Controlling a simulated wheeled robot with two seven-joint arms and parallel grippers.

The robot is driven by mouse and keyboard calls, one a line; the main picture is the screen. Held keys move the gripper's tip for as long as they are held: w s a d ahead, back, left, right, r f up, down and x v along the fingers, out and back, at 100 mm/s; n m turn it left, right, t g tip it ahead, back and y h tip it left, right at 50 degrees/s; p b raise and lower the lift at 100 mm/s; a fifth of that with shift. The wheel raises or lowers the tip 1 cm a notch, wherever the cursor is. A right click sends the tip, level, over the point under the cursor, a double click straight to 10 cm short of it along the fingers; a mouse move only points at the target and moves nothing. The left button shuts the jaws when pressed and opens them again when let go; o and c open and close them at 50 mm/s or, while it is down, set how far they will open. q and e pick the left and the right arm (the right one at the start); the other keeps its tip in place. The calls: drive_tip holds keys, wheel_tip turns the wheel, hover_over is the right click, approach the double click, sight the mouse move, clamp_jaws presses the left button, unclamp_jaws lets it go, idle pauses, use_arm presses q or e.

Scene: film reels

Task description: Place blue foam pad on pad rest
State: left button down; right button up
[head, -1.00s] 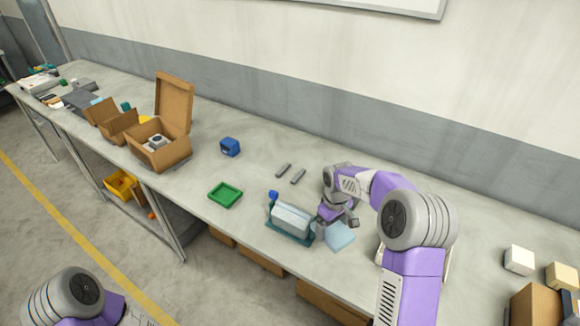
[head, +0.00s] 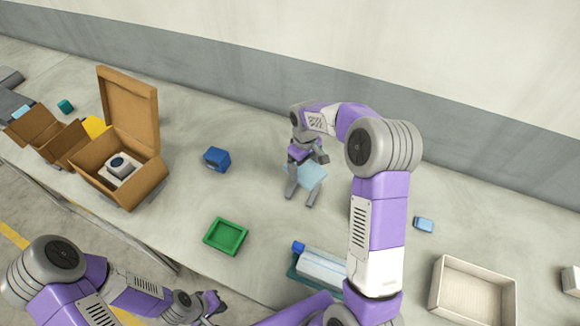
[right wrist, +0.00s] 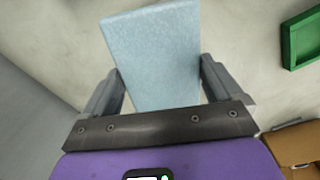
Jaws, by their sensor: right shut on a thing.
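The light blue foam pad (head: 312,175) is in my right gripper (head: 307,160), over the middle of the table. In the right wrist view the pad (right wrist: 153,50) lies between the two grey fingers, which are shut on it.
A green tray (head: 209,237) and a blue box (head: 216,159) lie left of the pad. An open cardboard box (head: 128,193) stands further left. A beige tray (head: 437,285) is at the right.

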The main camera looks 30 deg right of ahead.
wheel_tip(320, 180, down, 6)
drive_tip(key=shift+s+r, duration=0.1)
drive_tip(key=shift+r, duration=0.05)
drive_tip(key=shift+f+b, duration=0.3)
drive_tip(key=shift+f, duration=1.75)
drive_tip(key=shift+f, duration=0.2)
drive_tip(key=o, duration=0.7)
drive_tip(key=shift+r, duration=0.2)
drive_tip(key=r, duration=0.8)
drive_tip(key=r+p, duration=0.1)
drive_tip(key=r, duration=0.3)
drive_tip(key=shift+w+r, duration=0.1)
drive_tip(key=shift+w, duration=0.2)
